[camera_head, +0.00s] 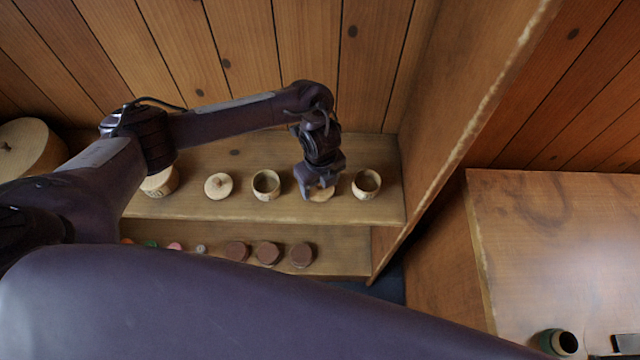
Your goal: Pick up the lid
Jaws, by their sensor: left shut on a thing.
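My left gripper (319,192) reaches down to the upper shelf between two open wooden cups. It is shut on a light wooden lid (322,195), of which only a part shows below the fingers. I cannot tell whether this lid touches the shelf. Another round wooden lid with a small knob (218,186) lies further left on the same shelf. My right gripper is not in view.
Open cups (266,185) and (367,184) stand close on both sides of the gripper. The upper shelf (345,214) has a side wall at right. Several dark round pieces (267,253) lie on the lower shelf. A table (560,250) stands at right.

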